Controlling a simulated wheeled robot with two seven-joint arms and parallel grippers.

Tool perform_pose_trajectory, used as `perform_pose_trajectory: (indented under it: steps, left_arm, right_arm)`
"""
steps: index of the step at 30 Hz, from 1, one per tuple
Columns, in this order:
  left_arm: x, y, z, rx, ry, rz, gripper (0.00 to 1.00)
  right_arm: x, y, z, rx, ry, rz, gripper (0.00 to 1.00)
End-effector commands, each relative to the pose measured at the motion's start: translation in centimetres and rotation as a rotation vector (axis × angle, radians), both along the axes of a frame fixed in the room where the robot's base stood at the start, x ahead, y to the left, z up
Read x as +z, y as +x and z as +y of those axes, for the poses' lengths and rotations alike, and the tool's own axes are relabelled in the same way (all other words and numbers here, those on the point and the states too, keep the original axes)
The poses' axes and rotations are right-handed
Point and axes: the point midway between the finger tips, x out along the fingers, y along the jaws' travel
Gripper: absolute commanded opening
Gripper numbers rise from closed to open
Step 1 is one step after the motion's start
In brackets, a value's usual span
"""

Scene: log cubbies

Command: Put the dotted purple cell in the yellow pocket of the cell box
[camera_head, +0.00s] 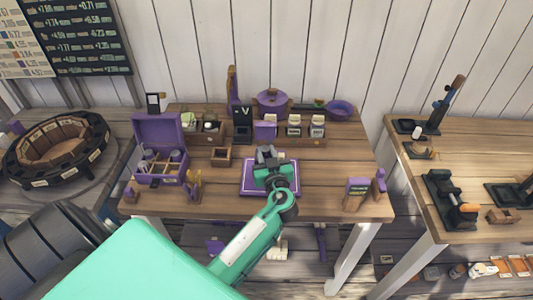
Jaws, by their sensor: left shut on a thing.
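The cell box (160,179) is the open purple box at the left of the middle table, its lid raised at the back. Tan dividers and several small greyish cylinders show inside it; I cannot make out which pocket is yellow. My left gripper (267,156) is over the purple mat (247,188) in the middle of the table, right of the box. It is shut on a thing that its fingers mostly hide. I cannot tell whether this is the dotted purple cell, and no dotted pattern is readable elsewhere. My right gripper is not in view.
A small open wooden box (222,156) stands between the cell box and the mat. Purple pots, a bowl (340,110) and labelled jars (294,126) line the back. A purple-and-wood stand (358,191) is at the right front. Bare wood lies right of the mat.

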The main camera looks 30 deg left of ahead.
Motion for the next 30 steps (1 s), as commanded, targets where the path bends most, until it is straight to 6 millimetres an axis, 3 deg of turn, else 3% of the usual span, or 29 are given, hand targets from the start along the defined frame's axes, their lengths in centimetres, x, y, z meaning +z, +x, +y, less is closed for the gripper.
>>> perform_pose_trajectory:
  steps: [12,13,15,16,25,30]
  left_arm:
    - [-0.5,0.0,0.0,0.000,0.000,0.000,0.04]
    - [-0.3,0.0,0.0,0.000,-0.001,0.001,0.33]
    - [-0.3,0.0,0.0,0.000,-0.001,0.001,0.47]
    - [-0.3,0.0,0.0,0.000,-0.001,0.001,0.49]
    - [-0.2,0.0,0.0,0.000,-0.001,0.001,0.49]
    - [0.1,0.0,0.0,0.000,0.001,0.003,0.49]
  right_arm:
    - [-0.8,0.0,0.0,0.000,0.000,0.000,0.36]
    - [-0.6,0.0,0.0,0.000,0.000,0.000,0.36]
    - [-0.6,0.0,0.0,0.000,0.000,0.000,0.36]
    - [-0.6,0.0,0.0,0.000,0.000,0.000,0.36]
    - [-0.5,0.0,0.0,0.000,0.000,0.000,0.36]
    - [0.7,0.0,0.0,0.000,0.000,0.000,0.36]
